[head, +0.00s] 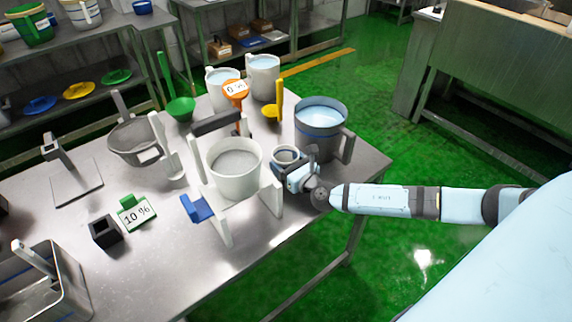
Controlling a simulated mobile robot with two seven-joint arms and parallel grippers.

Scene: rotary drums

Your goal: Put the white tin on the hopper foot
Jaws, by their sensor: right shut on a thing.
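A small white tin (285,154) with a grey inside stands upright between the white hopper and a dark grey bucket. My right gripper (296,171) comes in from the right and is shut on the tin's near side, partly hiding it. I cannot tell if the tin touches the table. The white hopper (236,184) holds grey material and sits on a frame with white legs and feet (272,194), just left of the gripper. A blue part (197,208) sticks out at its front left. My left gripper is not in view.
The dark grey bucket (320,137) with pale blue contents stands close behind my gripper. A 10 % sign (137,213), a black block (105,234) and a metal bin (47,296) are on the left. The table's front edge near the hopper is clear.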

